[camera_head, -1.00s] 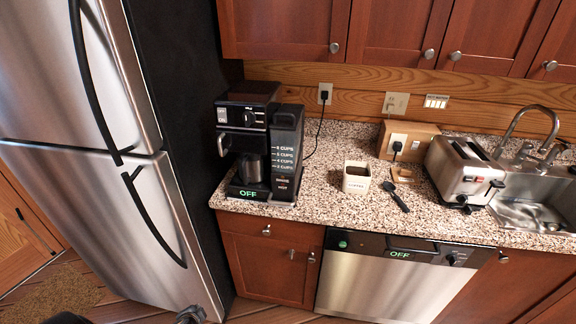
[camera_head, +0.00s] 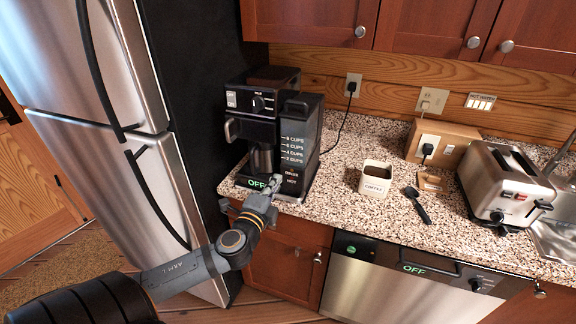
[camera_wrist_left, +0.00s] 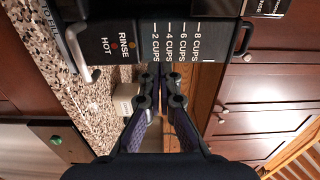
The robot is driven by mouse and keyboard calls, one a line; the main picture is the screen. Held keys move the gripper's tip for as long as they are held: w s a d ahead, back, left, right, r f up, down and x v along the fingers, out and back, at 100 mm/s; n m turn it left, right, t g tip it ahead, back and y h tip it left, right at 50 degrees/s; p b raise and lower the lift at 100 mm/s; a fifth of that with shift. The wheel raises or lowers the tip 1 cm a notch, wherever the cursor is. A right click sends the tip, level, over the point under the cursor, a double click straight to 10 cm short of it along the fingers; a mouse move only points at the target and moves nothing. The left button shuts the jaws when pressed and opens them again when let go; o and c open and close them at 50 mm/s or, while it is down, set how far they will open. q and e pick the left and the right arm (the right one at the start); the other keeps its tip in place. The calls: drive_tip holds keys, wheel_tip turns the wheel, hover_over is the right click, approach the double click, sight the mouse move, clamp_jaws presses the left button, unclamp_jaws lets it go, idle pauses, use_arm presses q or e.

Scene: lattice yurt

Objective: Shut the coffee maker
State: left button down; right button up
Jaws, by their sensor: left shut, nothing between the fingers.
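My left gripper (camera_head: 274,183) is shut and empty, low in front of the base. In the left wrist view the shut fingers (camera_wrist_left: 161,76) point toward the coffee maker (camera_wrist_left: 150,40), seen turned sideways. My right gripper is not in view.
A coffee canister (camera_head: 375,179), a black spoon (camera_head: 418,206) and a toaster (camera_head: 503,184) stand or lie to the right on the speckled counter (camera_head: 345,210). The fridge (camera_head: 110,130) closes off the left. A dishwasher (camera_head: 400,285) is below the counter.

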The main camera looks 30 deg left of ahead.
sight(291, 157)
use_arm(q)
drive_tip(key=p+x, duration=0.2)
drive_tip(key=x, duration=0.7)
drive_tip(key=shift+w+r, duration=0.1)
drive_tip(key=shift+w, duration=0.35)
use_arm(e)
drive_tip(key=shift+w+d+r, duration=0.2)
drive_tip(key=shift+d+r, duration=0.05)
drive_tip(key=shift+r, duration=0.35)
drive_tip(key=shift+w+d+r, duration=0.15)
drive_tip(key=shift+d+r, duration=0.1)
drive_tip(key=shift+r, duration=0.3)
